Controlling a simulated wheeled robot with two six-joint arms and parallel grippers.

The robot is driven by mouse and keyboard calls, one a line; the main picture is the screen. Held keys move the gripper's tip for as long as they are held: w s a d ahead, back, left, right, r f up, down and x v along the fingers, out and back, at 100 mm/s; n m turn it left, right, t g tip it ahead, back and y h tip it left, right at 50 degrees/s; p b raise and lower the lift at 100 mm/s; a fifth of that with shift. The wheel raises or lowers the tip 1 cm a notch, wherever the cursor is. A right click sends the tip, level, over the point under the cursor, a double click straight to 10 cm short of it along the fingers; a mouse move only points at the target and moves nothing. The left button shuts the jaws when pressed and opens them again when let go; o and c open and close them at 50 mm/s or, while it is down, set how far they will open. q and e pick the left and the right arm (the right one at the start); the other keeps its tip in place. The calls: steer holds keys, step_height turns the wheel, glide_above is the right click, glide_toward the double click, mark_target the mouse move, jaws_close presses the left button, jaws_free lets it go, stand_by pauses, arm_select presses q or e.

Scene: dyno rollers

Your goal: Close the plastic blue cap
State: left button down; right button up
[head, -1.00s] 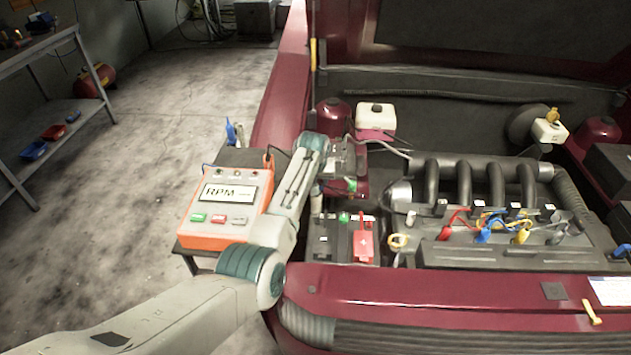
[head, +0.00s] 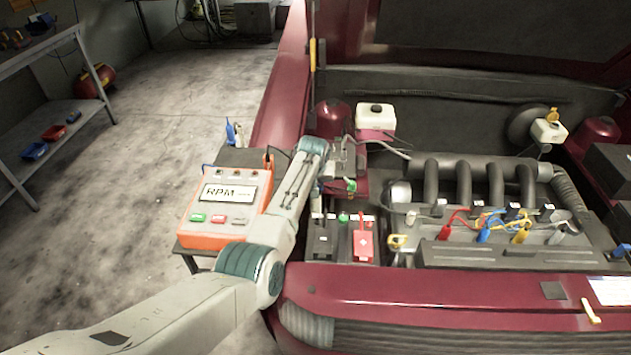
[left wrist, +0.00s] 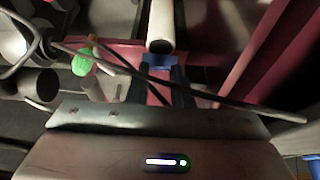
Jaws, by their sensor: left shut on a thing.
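My left gripper (left wrist: 159,74) is shut on a small blue piece, which looks like the blue cap (left wrist: 157,62), at the centre of the left wrist view. The open end of a pale tube (left wrist: 160,32) is just beyond it. I cannot tell whether the cap touches the tube. In the head view my left arm reaches over the car's left edge, and its fingertips and the cap are hard to make out there. My right gripper is not in view.
A green cap (left wrist: 81,66) and a thin dark rod (left wrist: 215,92) lie close to the gripper. A battery with a red cover (head: 362,244), a white tank (head: 376,117) and the engine (head: 470,185) crowd the bay. An orange RPM box (head: 225,207) stands left of the arm.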

mark_target(314, 214)
arm_select(q)
steer(key=s+f+t+p, duration=0.2)
steer(key=s+f+p, duration=0.1)
steer(key=shift+s+f+t, duration=0.3)
steer(key=shift+s+t, duration=0.1)
steer(key=shift+s+f, duration=0.25)
steer(key=shift+f, duration=0.25)
steer(key=shift+s+f, duration=0.2)
steer(key=shift+f, duration=0.25)
steer(key=shift+s+f, duration=0.1)
steer(key=shift+f, duration=0.05)
steer(key=c, duration=1.5)
jaws_free()
steer(key=shift+c, duration=0.2)
steer(key=shift+o, duration=1.3)
steer(key=shift+w, duration=0.2)
